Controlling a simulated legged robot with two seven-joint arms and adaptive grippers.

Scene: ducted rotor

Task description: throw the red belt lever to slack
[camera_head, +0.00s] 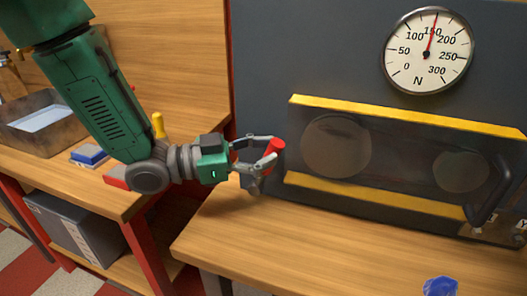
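The red belt lever (275,147) shows as a short red cylindrical grip, tilted, at the left of the dark panel. A grey block (250,183) sits just below it. My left gripper (264,152) reaches in from the left, with its fingers around the red grip, one above and one below. I cannot tell whether the fingers press on it. The lever's base is partly hidden by the gripper. The round gauge (428,51), marked N, has its red needle a little past 150. My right gripper is not in view.
A yellow-edged guard (400,115) covers two round discs on the panel, with a black handle (490,190) at its right. A blue item (440,286) lies on the wooden bench (330,245). A metal bin (45,122) and blue block (90,155) are left.

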